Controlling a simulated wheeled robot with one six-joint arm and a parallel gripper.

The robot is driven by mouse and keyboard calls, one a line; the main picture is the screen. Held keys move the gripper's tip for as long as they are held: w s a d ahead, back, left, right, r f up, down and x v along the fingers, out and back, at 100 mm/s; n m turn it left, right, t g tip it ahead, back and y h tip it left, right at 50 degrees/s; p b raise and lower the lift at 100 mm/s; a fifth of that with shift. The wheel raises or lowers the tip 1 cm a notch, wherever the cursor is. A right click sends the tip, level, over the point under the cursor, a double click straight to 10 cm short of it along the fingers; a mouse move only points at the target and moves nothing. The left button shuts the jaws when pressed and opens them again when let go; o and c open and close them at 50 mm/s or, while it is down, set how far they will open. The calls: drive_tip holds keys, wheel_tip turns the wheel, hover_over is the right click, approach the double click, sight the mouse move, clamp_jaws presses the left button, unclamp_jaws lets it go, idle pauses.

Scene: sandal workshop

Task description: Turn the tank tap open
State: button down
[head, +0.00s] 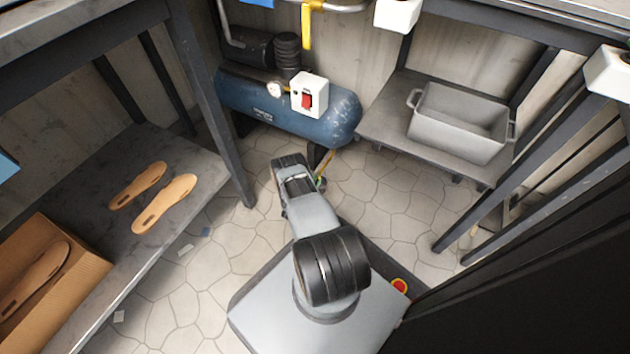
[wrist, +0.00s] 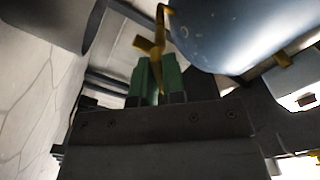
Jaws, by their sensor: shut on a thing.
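The blue tank (head: 240,95) lies along the back wall in the head view. Its underside (wrist: 225,30) fills the upper right of the wrist view. The yellow tank tap (wrist: 158,40) hangs beside the tank in the wrist view, with a short crosspiece. A bit of the yellow tap (head: 326,160) shows below the tank in the head view. My gripper (wrist: 157,82) has green fingers closed around the lower end of the yellow tap. In the head view my gripper (head: 320,183) is low, just under the tank's right part, and mostly hidden by my wrist.
A white box with a red switch (head: 309,96) is mounted on the tank's front. A grey bin (head: 455,130) stands on a low shelf at right. A bench (head: 90,190) with shoe soles (head: 165,203) is at left. The tiled floor (head: 225,240) between is mostly clear.

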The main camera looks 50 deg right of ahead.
drive_tip(key=shift+n, duration=4.6)
drive_tip(key=c, duration=1.2)
unclamp_jaws()
drive_tip(key=shift+a, duration=0.15)
drive_tip(key=shift+p+v, duration=2.05)
drive_tip(key=shift+v, duration=4.75)
